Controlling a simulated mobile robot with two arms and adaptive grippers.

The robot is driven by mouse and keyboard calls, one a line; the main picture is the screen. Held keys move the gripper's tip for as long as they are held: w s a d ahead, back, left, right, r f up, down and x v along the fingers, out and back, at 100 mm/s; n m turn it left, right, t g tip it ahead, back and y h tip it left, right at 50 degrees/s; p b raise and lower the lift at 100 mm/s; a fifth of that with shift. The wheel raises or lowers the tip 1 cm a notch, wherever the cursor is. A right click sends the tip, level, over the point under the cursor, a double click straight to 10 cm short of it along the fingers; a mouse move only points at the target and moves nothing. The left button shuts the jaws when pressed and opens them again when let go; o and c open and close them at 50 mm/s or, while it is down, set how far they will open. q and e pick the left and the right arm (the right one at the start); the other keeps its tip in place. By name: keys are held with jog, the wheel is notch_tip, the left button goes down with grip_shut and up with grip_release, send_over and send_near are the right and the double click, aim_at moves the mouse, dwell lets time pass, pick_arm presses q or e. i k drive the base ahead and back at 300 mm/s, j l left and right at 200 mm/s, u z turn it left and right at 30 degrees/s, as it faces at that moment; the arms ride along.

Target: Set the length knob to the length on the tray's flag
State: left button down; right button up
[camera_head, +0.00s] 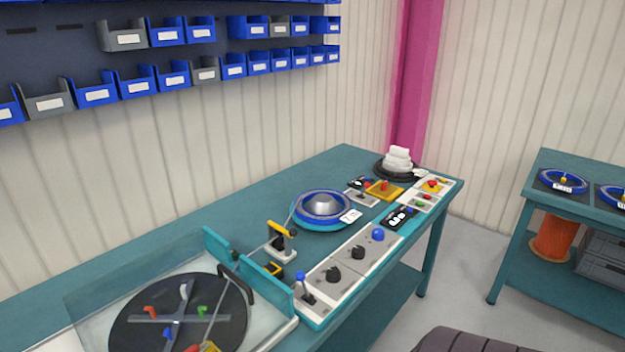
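Two black knobs, one nearer (333,275) and one farther (358,252), sit on a light grey control panel (345,265) along the front edge of the teal bench. I cannot tell which is the length knob, and their settings are too small to read. A blue round tray or reel (322,207) with a grey dome stands behind the panel. A white tag (350,216) is at its right side; its writing is not legible. On the right table, a blue ring-shaped tray (563,181) carries a white label, also unreadable. Neither of my grippers is in view.
A blue ball-topped control (378,235) and a blue-tipped lever (301,278) flank the knobs. A clear-covered turntable (180,315) fills the bench's near left. A yellow-and-black device (281,238) stands behind the panel. Red and yellow buttons (432,185) are farther right. Floor lies between the tables.

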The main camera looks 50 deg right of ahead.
aim_at(378, 233)
jog(key=z, duration=2.05)
